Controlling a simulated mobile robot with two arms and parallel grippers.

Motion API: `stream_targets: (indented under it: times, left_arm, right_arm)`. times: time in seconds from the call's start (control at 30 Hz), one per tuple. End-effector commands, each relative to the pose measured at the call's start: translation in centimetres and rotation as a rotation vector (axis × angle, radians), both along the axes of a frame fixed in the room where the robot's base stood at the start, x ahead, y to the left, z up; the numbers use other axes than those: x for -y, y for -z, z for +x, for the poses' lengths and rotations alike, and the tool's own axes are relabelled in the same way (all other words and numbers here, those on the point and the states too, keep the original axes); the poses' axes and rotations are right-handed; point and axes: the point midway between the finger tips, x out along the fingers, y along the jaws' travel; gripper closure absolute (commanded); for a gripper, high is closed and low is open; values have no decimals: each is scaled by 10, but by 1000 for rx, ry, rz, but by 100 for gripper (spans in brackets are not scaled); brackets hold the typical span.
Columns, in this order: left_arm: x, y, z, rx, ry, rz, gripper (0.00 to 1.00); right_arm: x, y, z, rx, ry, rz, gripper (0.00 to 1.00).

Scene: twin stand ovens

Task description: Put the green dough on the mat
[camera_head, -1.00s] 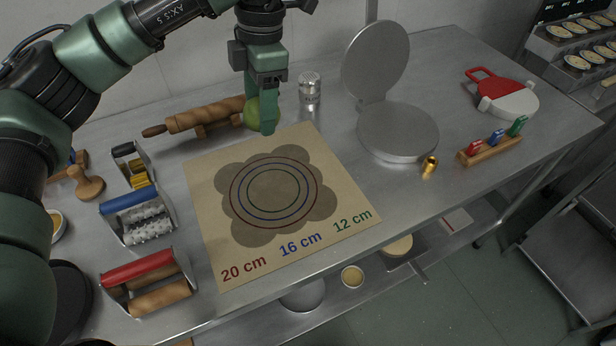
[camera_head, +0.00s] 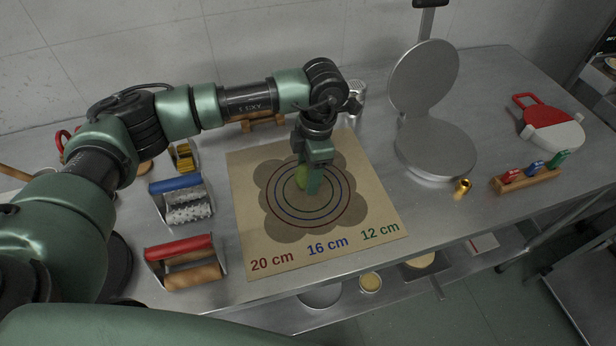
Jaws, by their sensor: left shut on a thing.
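The green dough (camera_head: 301,178) is a small green lump, partly hidden by my left gripper (camera_head: 308,184). My left gripper is shut on it, over the middle of the mat (camera_head: 247,230). The dough is inside the inner printed ring or just above it; I cannot tell if it touches the mat. The mat is tan, with dark petal shapes, rings and the labels 20 cm, 16 cm and 12 cm. My right gripper is not in view.
A blue-handled roller (camera_head: 183,200) and a red-handled roller (camera_head: 185,262) stand left of the mat. A round hinged metal press (camera_head: 436,150) stands open to the right. A small brass piece (camera_head: 462,187) and a wooden rack (camera_head: 526,180) lie farther right.

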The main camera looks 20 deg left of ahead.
Motion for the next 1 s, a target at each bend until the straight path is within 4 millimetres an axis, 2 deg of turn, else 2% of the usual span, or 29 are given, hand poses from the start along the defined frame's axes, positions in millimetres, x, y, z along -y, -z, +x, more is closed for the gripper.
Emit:
stream_targets:
  times: [0.2,0.57,0.6,0.67,0.7,1.0]
  left_arm:
    - [0,30,-1,-2,2,1,65]
    - [0,37,0,-1,1,1,65]
    - [0,37,0,-1,1,1,40]
    - [0,35,0,-1,1,1,23]
    - [0,35,0,-1,1,1,21]
    - [0,34,0,-1,1,1,21]
  right_arm:
    - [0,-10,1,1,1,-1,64]
    - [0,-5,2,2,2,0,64]
    - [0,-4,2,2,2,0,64]
    - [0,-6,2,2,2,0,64]
    - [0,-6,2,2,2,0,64]
    - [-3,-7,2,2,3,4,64]
